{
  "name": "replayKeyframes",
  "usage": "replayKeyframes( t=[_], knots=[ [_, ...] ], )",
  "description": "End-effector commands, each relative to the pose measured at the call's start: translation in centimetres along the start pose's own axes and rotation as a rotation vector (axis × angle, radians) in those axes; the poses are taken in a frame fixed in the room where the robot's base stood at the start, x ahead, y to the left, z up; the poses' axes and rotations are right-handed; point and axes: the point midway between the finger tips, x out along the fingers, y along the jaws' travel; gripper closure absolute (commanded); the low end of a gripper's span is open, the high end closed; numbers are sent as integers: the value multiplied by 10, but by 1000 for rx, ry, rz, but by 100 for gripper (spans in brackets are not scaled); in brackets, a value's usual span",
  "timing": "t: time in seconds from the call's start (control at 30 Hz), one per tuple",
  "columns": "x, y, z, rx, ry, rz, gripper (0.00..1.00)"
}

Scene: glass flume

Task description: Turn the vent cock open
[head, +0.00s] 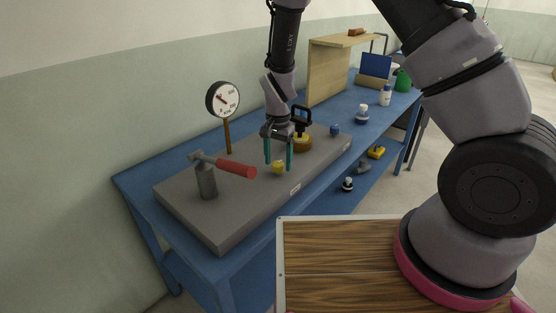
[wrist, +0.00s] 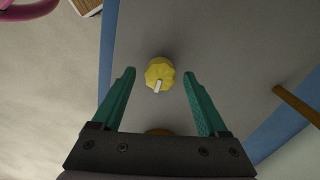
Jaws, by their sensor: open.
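A yellow faceted knob (head: 278,169) with a white pointer mark sits on the grey bench block. In the wrist view the knob (wrist: 160,72) lies centred between the fingertips, its white mark toward the lower edge. My gripper (head: 278,164) points down over it with two green fingers (wrist: 159,75) open, one on each side, with gaps; contact is not visible. A red-handled lever (head: 236,169) on a grey post (head: 206,182) stands to the left, its handle roughly level. I cannot read the labels, so I cannot tell which is the vent cock.
A round dial gauge (head: 223,98) stands on a brown post behind. The blue table (head: 140,190) carries bottles farther back.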

Motion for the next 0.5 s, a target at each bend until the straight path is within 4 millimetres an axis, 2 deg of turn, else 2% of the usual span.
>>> replayKeyframes(
  t=[0.03, 0.23, 0.5],
  knots=[
    [0, 0, 0, 0, 0, 0, 24],
    [0, 0, 0, 0, 0, 0, 100],
    [0, 0, 0, -20, 0, 0, 100]
  ],
)
